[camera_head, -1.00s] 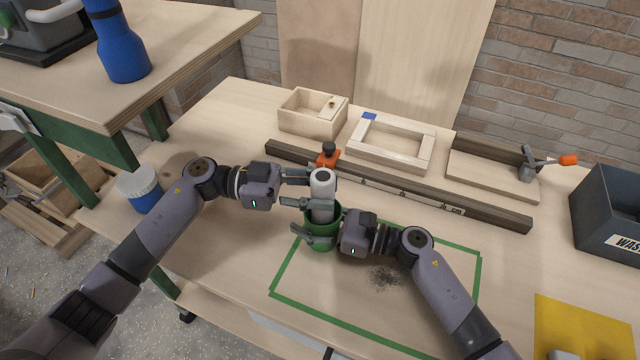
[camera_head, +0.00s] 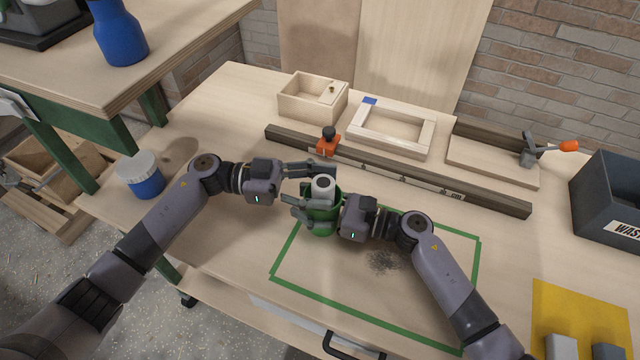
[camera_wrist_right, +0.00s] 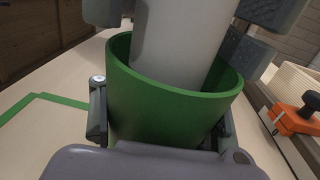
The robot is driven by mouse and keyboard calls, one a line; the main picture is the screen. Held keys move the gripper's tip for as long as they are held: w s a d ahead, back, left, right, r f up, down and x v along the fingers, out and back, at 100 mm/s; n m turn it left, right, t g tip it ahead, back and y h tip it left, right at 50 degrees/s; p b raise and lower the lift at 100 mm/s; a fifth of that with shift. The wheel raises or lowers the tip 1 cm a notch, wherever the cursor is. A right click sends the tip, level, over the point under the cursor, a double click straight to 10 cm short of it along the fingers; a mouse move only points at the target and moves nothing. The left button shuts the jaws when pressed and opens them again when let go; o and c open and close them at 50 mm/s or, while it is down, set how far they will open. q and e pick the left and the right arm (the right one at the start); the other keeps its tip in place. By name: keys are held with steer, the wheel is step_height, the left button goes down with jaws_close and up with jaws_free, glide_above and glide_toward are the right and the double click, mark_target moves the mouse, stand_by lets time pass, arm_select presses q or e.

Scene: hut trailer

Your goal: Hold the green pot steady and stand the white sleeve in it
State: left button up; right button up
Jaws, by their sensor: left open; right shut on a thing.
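The green pot (camera_head: 320,226) stands on the bench at the left part of the green-taped area. My right gripper (camera_wrist_right: 160,125) is shut on the pot, a finger on each side of its wall. The white sleeve (camera_head: 323,186) is inside the pot, its top showing above the rim. In the right wrist view the sleeve (camera_wrist_right: 180,45) looks slightly tilted, and its lower end is hidden by the pot wall. My left gripper (camera_head: 306,187) is open, its fingers around the sleeve's upper part at the rim. Contact between them cannot be told.
A dark rail (camera_head: 430,188) with an orange clamp (camera_head: 328,143) lies behind the pot. A wooden box (camera_head: 311,98) and a frame (camera_head: 390,130) are farther back. A blue jar (camera_head: 143,178) stands left, a grey waste bin (camera_head: 607,205) right. The taped area's right part is mostly clear.

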arm_select(q)
steer(key=shift+o, duration=0.2)
arm_select(e)
steer(key=shift+c, duration=0.2)
arm_select(q)
steer(key=w+a, duration=0.1)
steer(key=a, duration=1.1)
steer(key=shift+w, duration=0.3)
arm_select(e)
steer(key=o, duration=1.4)
